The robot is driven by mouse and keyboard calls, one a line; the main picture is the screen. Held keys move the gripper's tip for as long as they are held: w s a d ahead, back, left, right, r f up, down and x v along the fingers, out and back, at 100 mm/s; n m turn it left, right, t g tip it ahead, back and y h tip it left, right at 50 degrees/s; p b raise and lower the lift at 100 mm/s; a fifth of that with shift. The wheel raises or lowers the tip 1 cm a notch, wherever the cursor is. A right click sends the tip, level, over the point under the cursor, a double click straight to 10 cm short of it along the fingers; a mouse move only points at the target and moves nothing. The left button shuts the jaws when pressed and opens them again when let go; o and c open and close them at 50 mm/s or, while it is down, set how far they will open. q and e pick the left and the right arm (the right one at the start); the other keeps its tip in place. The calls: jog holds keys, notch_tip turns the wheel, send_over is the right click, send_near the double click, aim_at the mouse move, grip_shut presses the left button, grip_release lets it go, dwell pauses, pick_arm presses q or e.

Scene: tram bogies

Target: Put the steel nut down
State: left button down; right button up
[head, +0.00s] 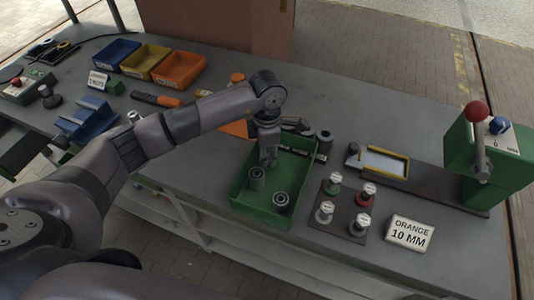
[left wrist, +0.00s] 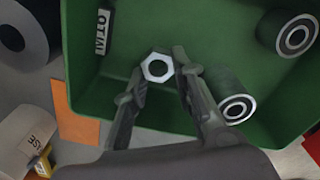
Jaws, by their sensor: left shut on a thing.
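The steel nut (left wrist: 157,68) is a bright hexagonal ring between the fingertips of my left gripper (left wrist: 159,72) in the left wrist view. My left gripper is shut on it, over the inside of the green tray (left wrist: 210,20). How far the nut is above the tray floor I cannot tell. In the head view my left gripper (head: 268,155) points down over the back left part of the green tray (head: 262,216); the nut is too small or hidden there. My right gripper is not in view.
Two dark cylindrical bushings (head: 257,178) (head: 281,201) stand in the tray near the gripper. Colored bins (head: 180,70) stand at the back left.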

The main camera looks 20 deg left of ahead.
pick_arm(q)
jog(key=shift+f, duration=0.7)
jog(key=c, duration=1.3)
grip_release()
jog(key=shift+c, duration=0.2)
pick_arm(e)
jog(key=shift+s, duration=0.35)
pick_arm(q)
jog(key=shift+r, duration=0.2)
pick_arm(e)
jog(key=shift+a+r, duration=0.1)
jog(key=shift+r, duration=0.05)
